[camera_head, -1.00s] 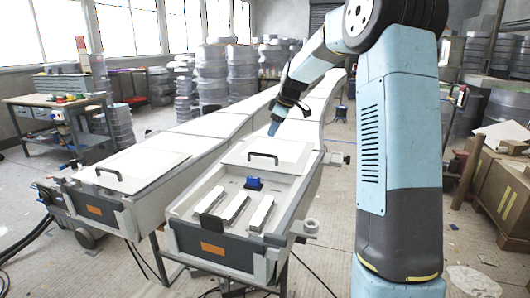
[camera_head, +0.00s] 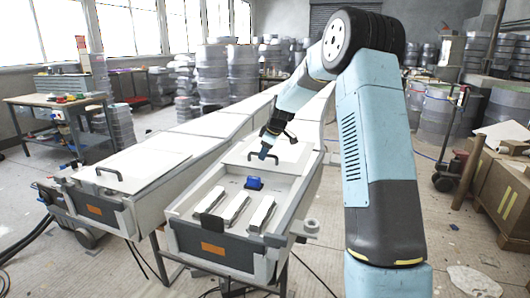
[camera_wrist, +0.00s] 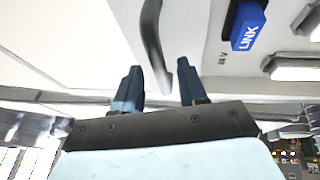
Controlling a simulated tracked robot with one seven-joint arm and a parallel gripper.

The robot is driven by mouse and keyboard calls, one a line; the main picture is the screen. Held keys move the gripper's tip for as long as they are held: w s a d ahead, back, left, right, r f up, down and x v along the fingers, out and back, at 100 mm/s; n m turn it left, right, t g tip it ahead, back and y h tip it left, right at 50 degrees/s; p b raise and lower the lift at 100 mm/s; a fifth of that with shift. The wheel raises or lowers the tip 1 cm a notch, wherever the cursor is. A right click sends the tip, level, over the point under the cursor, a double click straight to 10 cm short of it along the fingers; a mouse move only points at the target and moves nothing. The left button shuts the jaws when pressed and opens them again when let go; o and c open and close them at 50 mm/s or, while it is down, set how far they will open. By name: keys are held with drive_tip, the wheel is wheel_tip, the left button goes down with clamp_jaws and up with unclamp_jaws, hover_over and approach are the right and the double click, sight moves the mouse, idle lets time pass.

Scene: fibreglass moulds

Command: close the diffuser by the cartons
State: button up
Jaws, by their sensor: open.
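The diffuser by the cartons (camera_head: 205,262) is the right one of two long white troughs. Its front bay is open and shows a blue block (camera_head: 254,183) and white bars (camera_head: 236,208). Its white lid (camera_head: 290,152) lies behind the bay, with a dark handle (camera_head: 250,156) near its front edge. My gripper (camera_head: 265,155) is low over this handle and partly hides it. In the wrist view my gripper (camera_wrist: 158,68) is open, and the handle (camera_wrist: 151,30) shows between its two fingers. I cannot tell whether they touch it. The blue block (camera_wrist: 247,27) there reads LINK.
A second diffuser (camera_head: 95,207) stands at the left with its lid over its front. Brown cartons (camera_head: 500,190) stand at the far right, beyond my arm. A workbench (camera_head: 60,102) is at the back left. Cables lie on the floor at the front left.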

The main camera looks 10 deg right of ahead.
clamp_jaws()
idle(0.3)
idle(0.4)
